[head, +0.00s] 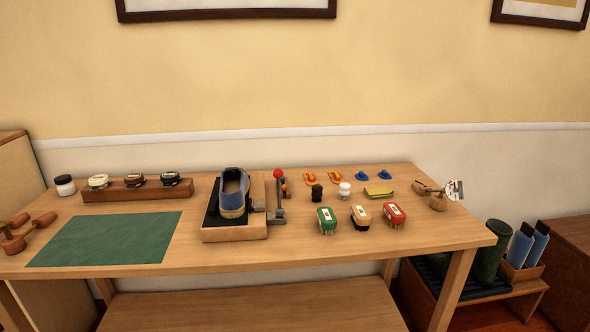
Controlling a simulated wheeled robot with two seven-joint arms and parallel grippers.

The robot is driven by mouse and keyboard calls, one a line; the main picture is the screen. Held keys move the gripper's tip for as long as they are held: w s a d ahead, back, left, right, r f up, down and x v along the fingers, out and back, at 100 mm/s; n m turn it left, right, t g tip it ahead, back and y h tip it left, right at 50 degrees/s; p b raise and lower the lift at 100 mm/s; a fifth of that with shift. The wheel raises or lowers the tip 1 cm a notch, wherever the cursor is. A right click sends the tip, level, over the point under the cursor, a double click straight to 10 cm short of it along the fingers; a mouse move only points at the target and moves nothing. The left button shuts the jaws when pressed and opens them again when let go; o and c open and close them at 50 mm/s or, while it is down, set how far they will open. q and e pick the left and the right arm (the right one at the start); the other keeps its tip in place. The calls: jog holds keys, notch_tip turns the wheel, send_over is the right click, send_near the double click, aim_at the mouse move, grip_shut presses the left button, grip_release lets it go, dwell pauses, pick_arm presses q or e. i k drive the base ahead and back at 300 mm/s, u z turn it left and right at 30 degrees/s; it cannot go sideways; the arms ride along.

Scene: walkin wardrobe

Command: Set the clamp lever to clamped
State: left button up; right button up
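The clamp lever (279,196) is a thin grey lever with a red ball knob. It stands about upright at the right side of a wooden shoe holder (235,234), near the middle of the table. A blue and tan shoe (232,193) sits on the dark bed of the holder. A grey block at the lever's foot lies close to the shoe's right side; I cannot tell whether it touches the shoe. Neither of my grippers is in view.
Several small items, including brushes (327,220) and jars (317,193), stand right of the lever on the table (190,255). A green mat (105,240) lies left of the holder. A wooden rack (150,190) with tins stands behind it. The table front is clear.

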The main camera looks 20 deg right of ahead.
aim_at(278, 173)
jog(key=z, duration=0.55)
jog(key=i, duration=1.65)
jog(key=u, duration=0.15)
jog(key=k, duration=0.5)
jog(key=u, duration=1.05)
